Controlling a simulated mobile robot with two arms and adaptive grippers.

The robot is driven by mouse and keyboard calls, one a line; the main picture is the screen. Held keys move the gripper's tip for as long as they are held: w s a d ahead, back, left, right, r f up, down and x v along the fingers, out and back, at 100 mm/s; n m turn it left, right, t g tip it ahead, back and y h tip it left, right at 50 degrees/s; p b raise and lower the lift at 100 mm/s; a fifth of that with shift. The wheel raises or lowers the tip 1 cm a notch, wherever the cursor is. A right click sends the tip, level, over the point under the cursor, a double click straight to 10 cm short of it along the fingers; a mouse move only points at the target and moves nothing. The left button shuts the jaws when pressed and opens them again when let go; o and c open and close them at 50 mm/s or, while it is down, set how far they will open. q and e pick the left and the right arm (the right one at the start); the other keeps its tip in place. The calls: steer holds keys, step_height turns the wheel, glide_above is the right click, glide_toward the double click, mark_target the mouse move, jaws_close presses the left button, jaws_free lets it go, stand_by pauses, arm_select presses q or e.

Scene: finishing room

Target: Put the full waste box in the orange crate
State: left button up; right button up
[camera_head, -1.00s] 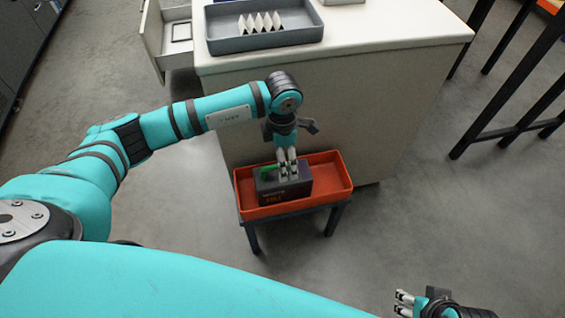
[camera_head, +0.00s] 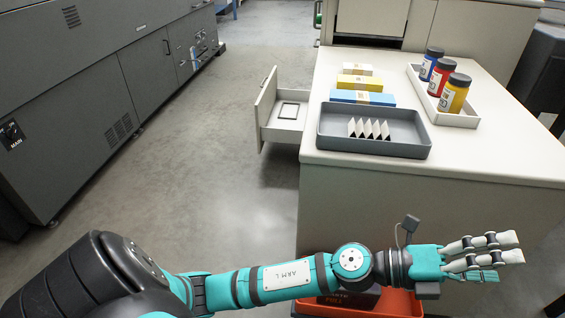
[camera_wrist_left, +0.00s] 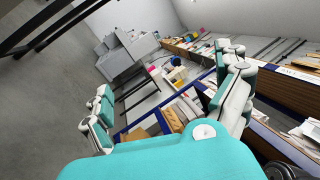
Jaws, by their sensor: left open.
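The orange crate (camera_head: 402,304) is at the bottom edge of the head view, partly hidden by my left arm and cut off by the frame. The dark waste box (camera_head: 362,299), with orange lettering, sits inside the crate; only part of it shows below my arm. My left gripper (camera_head: 512,250) is open and empty, to the right of the crate and above it, its fingers pointing right. In the left wrist view its fingers (camera_wrist_left: 170,100) stand wide apart with nothing between them. My right gripper is out of view.
A white counter (camera_head: 470,165) stands behind the crate, with a grey tray (camera_head: 335,143) of white folded cards and a tray of bottles (camera_head: 440,90). An open drawer (camera_head: 283,118) juts out left. Grey cabinets (camera_head: 90,90) line the left; the floor between is clear.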

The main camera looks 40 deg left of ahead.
arm_select(q)
steer(key=w+a+f+n+t+y, duration=0.1)
steer(key=w+a+n+t+y, duration=0.3)
steer(key=a+n+t+y, duration=0.85)
steer(key=s+a+f+n+g+y, duration=0.2)
steer(key=a+f+n+g+y, duration=0.5)
steer(key=f+n, duration=0.4)
steer(key=s+a+f+n+g, duration=0.2)
steer(key=s+f+g, duration=0.4)
steer(key=s, duration=0.5)
steer(key=s+a+f+n+g+h, duration=0.1)
steer(key=s+a+f+n+g, duration=0.2)
steer(key=s+f+n+g, duration=0.2)
steer(key=s+f+g, duration=0.2)
steer(key=s+f, duration=0.2)
steer(key=s, duration=0.2)
steer(key=shift+s, duration=0.2)
